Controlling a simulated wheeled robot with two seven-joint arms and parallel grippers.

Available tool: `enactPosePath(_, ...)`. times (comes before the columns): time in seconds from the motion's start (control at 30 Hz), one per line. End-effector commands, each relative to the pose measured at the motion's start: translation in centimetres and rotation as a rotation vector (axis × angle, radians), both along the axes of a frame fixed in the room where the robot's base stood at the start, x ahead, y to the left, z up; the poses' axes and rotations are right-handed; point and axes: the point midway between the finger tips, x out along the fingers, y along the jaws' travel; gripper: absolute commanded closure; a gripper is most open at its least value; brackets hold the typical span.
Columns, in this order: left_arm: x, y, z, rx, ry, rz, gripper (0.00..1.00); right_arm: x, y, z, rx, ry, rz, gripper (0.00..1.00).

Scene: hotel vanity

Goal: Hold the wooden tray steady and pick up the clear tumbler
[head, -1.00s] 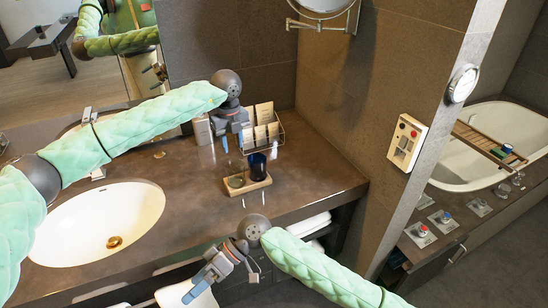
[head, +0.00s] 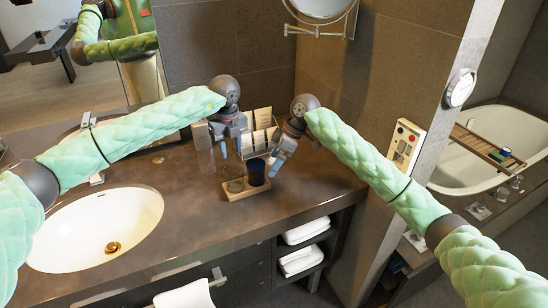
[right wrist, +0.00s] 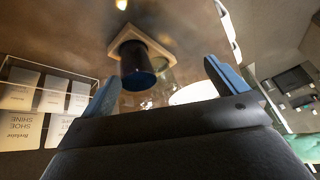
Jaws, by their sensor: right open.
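The small wooden tray (head: 262,187) lies on the brown counter near its front edge; it also shows in the right wrist view (right wrist: 116,42). The clear tumbler (head: 234,184) stands at the tray's left end, and a dark blue tumbler (head: 257,173) stands to its right. My right gripper (head: 274,168) is open and empty, just right of the dark blue tumbler. My left gripper (head: 227,152) hangs behind and above the clear tumbler; its finger gap is unclear.
A rack of cards (head: 262,129) stands behind the grippers, with its printed cards (right wrist: 38,100) at the left in the right wrist view. The white sink (head: 95,222) is at left. A wall (head: 375,100) bounds the counter at right. The counter between sink and tray is clear.

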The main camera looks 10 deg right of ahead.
Motion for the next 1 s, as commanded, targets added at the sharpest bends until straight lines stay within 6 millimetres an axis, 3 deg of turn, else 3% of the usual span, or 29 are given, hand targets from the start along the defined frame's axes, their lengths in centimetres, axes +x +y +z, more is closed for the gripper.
enactPosePath(0.2, 0.0, 0.0, 0.0, 0.000, 0.000, 0.000, 0.64, 3.7, 0.6, -2.4, -0.031, -0.067, 0.249, 0.02)
enactPosePath(0.5, 0.0, 0.0, 0.0, 0.000, 0.000, 0.000, 0.64, 7.1, -0.2, -4.6, -0.053, -0.135, 0.468, 0.02)
enactPosePath(0.77, 0.0, 0.0, 0.0, 0.000, 0.000, 0.000, 0.64, 7.5, -0.1, -5.9, -0.055, -0.147, 0.510, 0.02)
enactPosePath(1.0, 0.0, 0.0, 0.0, 0.000, 0.000, 0.000, 0.64, 7.1, 1.1, -8.9, -0.056, -0.146, 0.510, 0.02)
